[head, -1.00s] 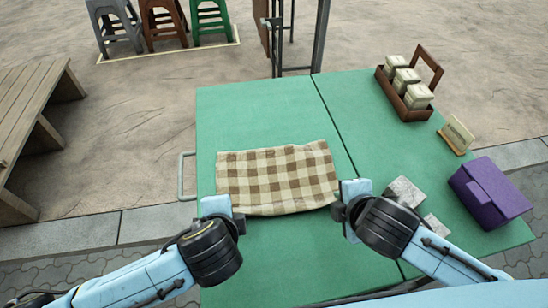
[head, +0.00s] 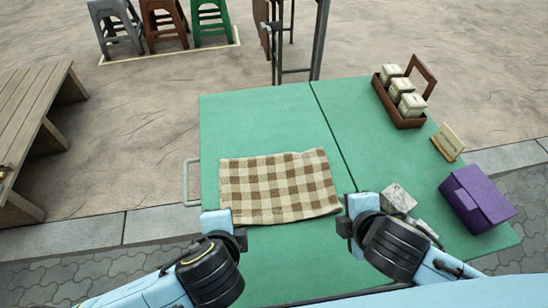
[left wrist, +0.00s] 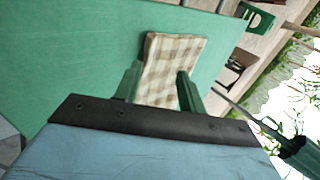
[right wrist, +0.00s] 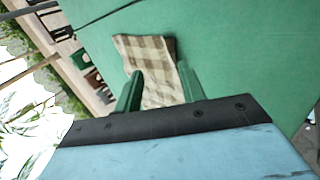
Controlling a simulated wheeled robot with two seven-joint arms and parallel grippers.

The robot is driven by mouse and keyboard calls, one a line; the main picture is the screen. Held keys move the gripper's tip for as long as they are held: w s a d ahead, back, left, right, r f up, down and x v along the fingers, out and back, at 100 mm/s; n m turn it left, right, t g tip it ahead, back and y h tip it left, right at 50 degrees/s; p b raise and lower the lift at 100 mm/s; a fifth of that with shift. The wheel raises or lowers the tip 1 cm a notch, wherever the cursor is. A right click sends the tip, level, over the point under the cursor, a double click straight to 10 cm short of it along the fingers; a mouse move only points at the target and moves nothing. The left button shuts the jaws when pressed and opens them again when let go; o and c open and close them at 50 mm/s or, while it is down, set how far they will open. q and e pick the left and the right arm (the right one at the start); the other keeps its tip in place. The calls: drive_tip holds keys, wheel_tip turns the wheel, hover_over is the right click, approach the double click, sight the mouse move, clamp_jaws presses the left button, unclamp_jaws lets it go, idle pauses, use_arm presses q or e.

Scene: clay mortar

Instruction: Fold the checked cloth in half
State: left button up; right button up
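The brown-and-cream checked cloth (head: 280,187) lies on the green table as a wide rectangle, nearly flat with slight ripples. I cannot tell how many layers it has. It also shows beyond the fingers in the left wrist view (left wrist: 172,62) and the right wrist view (right wrist: 152,62). My left gripper (head: 240,222) is just in front of the cloth's near left corner. My right gripper (head: 347,222) is by the near right corner.
The green table (head: 250,120) is clear behind the cloth. A grey block (head: 398,198) sits close to the right of my right gripper. A purple box (head: 478,198), a small sign (head: 448,142) and a wooden caddy (head: 402,112) with containers stand on the right.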

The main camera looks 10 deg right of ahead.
use_arm(q)
drive_tip(key=shift+s+r+p, duration=0.2)
drive_tip(key=shift+r+p, duration=0.4)
drive_tip(key=shift+r, duration=0.1)
drive_tip(key=shift+s+r+p, duration=0.25)
drive_tip(key=shift+r+p, duration=0.3)
drive_tip(key=shift+r, duration=0.2)
drive_tip(key=shift+s+r+p, duration=0.2)
drive_tip(key=shift+r+p, duration=0.4)
drive_tip(key=shift+r, duration=0.1)
use_arm(e)
drive_tip(key=shift+s+r, duration=0.2)
drive_tip(key=shift+r, duration=0.5)
drive_tip(key=shift+s+r, duration=0.25)
drive_tip(key=shift+r, duration=0.5)
drive_tip(key=shift+s+r, duration=0.2)
drive_tip(key=shift+r, duration=0.5)
use_arm(q)
drive_tip(key=shift+w, duration=0.1)
use_arm(e)
drive_tip(key=shift+w, duration=0.1)
